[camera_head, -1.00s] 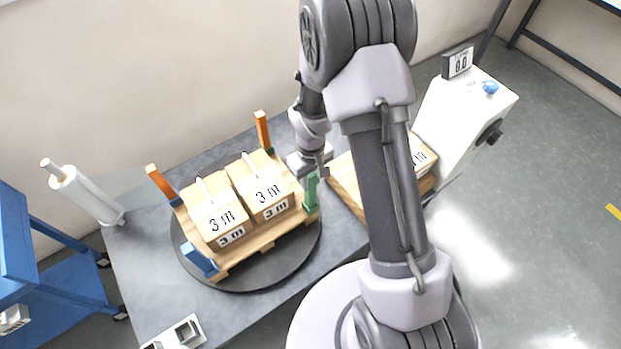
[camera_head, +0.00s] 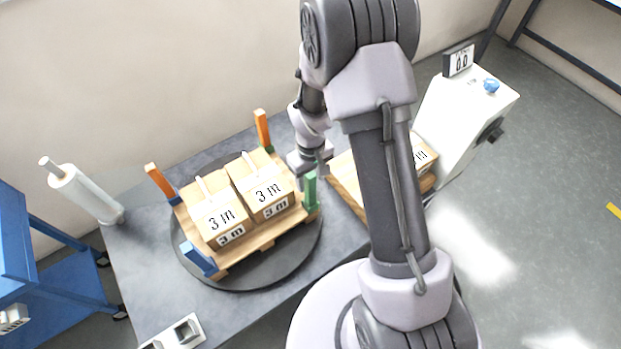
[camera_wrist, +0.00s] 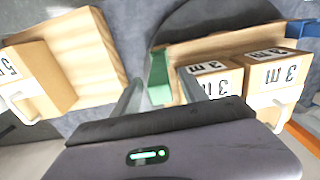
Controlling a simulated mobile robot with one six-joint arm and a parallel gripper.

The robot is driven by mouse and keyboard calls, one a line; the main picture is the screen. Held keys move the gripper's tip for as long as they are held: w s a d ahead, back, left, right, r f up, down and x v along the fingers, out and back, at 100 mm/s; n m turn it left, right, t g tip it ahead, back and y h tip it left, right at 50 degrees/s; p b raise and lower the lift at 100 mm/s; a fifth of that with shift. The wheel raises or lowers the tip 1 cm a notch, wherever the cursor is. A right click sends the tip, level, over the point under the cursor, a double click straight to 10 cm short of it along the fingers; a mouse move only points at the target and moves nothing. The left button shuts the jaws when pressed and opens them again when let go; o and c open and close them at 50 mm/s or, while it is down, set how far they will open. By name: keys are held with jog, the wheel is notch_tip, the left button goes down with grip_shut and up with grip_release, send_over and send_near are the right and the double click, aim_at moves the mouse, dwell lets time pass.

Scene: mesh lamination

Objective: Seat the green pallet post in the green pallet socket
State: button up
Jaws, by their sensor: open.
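The green pallet post (camera_head: 310,188) stands upright at the right corner of the wooden pallet (camera_head: 262,242). Its lower end is at the green socket (camera_head: 315,208); how deep it sits cannot be told. My gripper (camera_head: 320,168) is open just above and behind the post in the head view. In the wrist view, the green post (camera_wrist: 159,76) shows between the two spread fingers of my gripper (camera_wrist: 162,92), with no visible grip on it. The socket is not clearly distinguishable there.
Two boxes marked 3 m (camera_head: 220,212) sit on the pallet, on a dark turntable (camera_head: 255,283). Orange posts (camera_head: 262,128) and a blue post (camera_head: 199,260) stand at other corners. Another wooden pallet (camera_wrist: 90,45) with a box lies beside my gripper.

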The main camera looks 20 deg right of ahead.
notch_tip(320, 180, up, 16)
jog(key=p, duration=0.6)
jog(key=shift+r, duration=0.1)
